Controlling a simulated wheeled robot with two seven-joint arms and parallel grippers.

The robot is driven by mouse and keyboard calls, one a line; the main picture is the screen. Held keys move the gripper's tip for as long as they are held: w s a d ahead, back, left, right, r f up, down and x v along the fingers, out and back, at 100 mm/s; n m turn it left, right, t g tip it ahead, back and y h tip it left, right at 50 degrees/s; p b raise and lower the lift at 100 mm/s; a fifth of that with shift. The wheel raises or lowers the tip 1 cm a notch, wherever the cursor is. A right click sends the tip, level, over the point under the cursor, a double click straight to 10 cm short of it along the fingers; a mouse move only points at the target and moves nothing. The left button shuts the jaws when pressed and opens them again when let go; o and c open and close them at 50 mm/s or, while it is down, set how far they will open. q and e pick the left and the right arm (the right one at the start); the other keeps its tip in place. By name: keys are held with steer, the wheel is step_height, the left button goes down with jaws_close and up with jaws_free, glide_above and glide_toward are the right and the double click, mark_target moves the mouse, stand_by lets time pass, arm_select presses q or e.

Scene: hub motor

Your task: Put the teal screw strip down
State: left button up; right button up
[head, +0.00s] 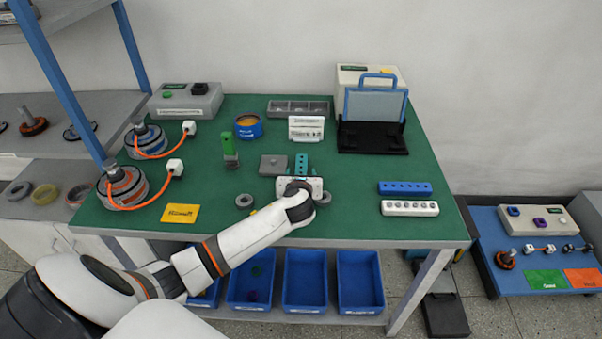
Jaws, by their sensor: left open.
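The teal screw strip (301,163) lies on the green table top, just beyond my left gripper. It is a short teal block with dark holes, and its near end is hidden by the gripper. My left gripper (300,181) is open, low over the table at the strip's near end. Its fingers are hidden behind its white body, so I cannot tell whether they touch the strip. My right gripper is not in view.
A grey block (273,165) stands close left of the strip. A blue strip (405,188) and a white strip (409,208) lie to the right. A white sign (306,128) stands behind. The green table (350,213) is clear between the gripper and the right-hand strips.

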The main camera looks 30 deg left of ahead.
arm_select(q)
steer(key=shift+w, duration=0.15)
steer(key=c, duration=1.2)
step_height(320, 180, up, 10)
steer(key=shift+a+p, duration=0.1)
steer(key=shift+p, duration=0.55)
steer(key=s+d+r+m+h, duration=0.1)
steer(key=s+d+m+h, duration=0.1)
steer(key=s+d, duration=0.3)
steer(key=s+d+r+m+t+h, duration=0.1)
steer(key=s+d+m+h, duration=0.1)
steer(key=s+d, duration=0.2)
steer(key=s+d+r+m+t+h, duration=0.1)
steer(key=s+d+r+m+h, duration=0.1)
steer(key=s+d, duration=0.3)
steer(key=shift+s+d+h, duration=0.15)
steer(key=shift+d+h, duration=0.15)
steer(key=shift+d, duration=0.75)
steer(key=shift+s+d+h, duration=0.15)
steer(key=shift+d+h, duration=0.15)
steer(key=shift+d, duration=0.75)
